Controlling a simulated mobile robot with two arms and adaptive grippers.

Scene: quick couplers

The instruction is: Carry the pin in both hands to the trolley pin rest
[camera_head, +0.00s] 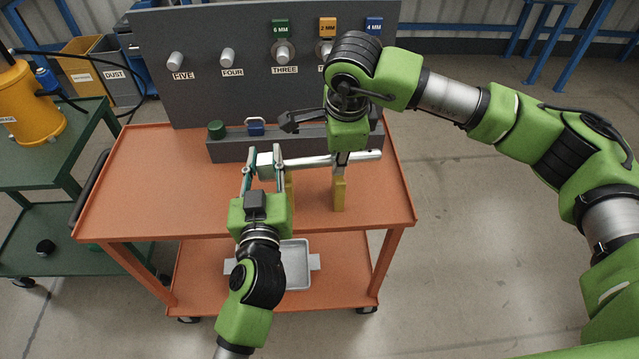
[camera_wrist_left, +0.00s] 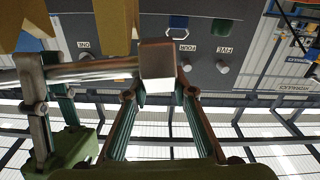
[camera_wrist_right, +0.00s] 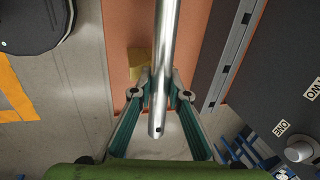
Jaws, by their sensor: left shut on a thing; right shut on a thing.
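The pin (camera_head: 305,162) is a silver rod with a pale square head at its left end. It lies about level across the trolley (camera_head: 160,190), just above two yellow posts, which look like the pin rest (camera_head: 339,194). I cannot tell whether it touches them. My left gripper (camera_head: 262,168) is shut on the pin's head, which shows in the left wrist view (camera_wrist_left: 157,62). My right gripper (camera_head: 342,158) reaches down and is shut on the rod near its right end. In the right wrist view the rod (camera_wrist_right: 164,60) runs between the fingers, with a small hole near its end.
A grey panel (camera_head: 190,90) with labelled couplers stands at the trolley's back. A grey block (camera_head: 225,150) before it bears a green cap and a blue part. A metal tray (camera_head: 296,262) is on the lower shelf. A green cart (camera_head: 85,140) stands left.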

